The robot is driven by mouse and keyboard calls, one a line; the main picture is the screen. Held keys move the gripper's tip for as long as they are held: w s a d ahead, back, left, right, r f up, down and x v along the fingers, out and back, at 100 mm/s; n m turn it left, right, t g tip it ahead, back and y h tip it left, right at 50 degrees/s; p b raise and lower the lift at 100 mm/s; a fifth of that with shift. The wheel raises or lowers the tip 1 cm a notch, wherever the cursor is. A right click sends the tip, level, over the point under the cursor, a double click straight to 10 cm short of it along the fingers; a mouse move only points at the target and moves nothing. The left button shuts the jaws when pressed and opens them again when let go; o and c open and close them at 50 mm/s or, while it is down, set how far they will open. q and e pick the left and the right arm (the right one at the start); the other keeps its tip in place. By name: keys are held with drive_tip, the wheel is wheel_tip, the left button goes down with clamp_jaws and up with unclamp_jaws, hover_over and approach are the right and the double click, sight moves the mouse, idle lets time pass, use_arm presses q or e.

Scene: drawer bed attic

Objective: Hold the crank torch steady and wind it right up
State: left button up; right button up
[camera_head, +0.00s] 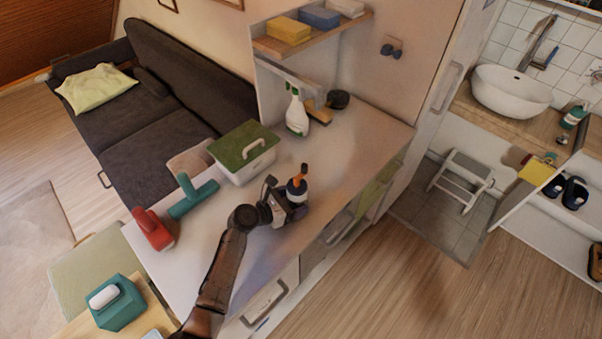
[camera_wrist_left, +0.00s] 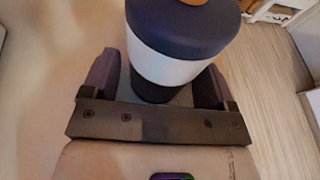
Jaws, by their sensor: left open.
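The crank torch, as it appears, is an upright round object (camera_head: 297,187) on the worktop in the head view, with a dark blue top, a white band and an orange knob. In the left wrist view the torch (camera_wrist_left: 172,66) fills the upper middle, with its dark lower part between the fingers. The orange knob is cut off at the top edge. My left gripper (camera_head: 287,208) is open at the torch, one finger on each side of it. I cannot tell whether either finger touches. My right gripper is not in view.
On the worktop (camera_head: 345,150) are a green-lidded box (camera_head: 243,152), a teal tool (camera_head: 192,196), a red object (camera_head: 153,230) and a spray bottle (camera_head: 296,113). A shelf (camera_head: 338,33) hangs above the back. The worktop right of the torch is mostly clear.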

use_arm(q)
drive_tip(key=shift+w+d, duration=0.1)
drive_tip(key=shift+d, duration=0.1)
drive_tip(key=c, duration=0.9)
idle(0.6)
